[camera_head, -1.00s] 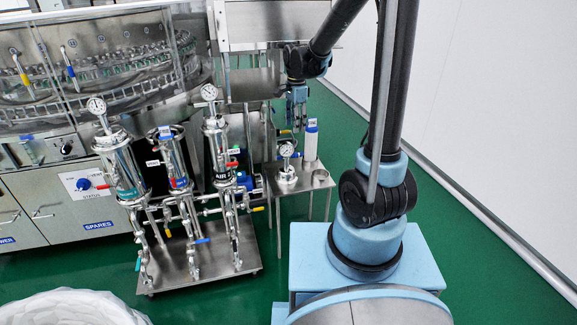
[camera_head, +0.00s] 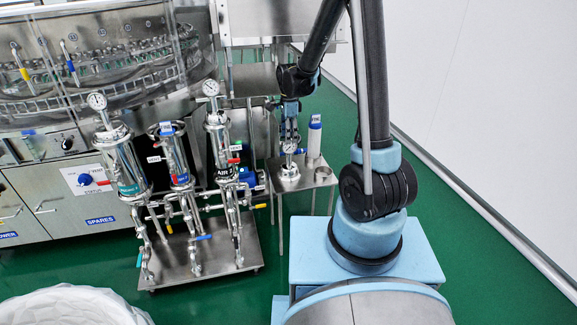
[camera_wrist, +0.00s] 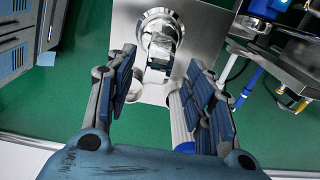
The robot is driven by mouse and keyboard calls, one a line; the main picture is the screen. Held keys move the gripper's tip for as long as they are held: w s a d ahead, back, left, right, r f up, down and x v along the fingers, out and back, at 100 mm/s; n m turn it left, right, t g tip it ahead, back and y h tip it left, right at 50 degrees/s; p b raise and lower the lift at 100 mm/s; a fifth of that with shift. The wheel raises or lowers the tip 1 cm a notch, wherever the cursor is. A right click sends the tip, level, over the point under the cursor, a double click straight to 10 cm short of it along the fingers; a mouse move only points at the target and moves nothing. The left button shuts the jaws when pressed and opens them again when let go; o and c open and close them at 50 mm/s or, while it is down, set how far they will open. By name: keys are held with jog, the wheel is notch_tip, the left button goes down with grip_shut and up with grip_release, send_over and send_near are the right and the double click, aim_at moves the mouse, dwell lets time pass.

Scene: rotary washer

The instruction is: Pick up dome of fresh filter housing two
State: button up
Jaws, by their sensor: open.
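The dome (camera_head: 289,172) is a shiny steel piece with a round gauge (camera_head: 289,147) on top. It stands on a small steel side table (camera_head: 305,180) right of the filter skid. In the wrist view the dome (camera_wrist: 158,18) is seen from above, ahead between the fingers, with shiny metal parts on its top. My gripper (camera_head: 289,136) is just above the dome, pointing down at the gauge. In the wrist view my gripper (camera_wrist: 165,75) is open with the fingers wide apart and nothing clamped. Whether a finger touches the gauge is unclear.
A white cylinder with a blue cap (camera_head: 314,138) stands close to the right of my gripper; it also shows by the right finger in the wrist view (camera_wrist: 181,118). The filter skid (camera_head: 215,260) with several housings stands left. Green floor is free in front.

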send_over(289, 158)
jog(key=w, duration=0.1)
jog(key=shift+f, duration=2.7)
grip_shut()
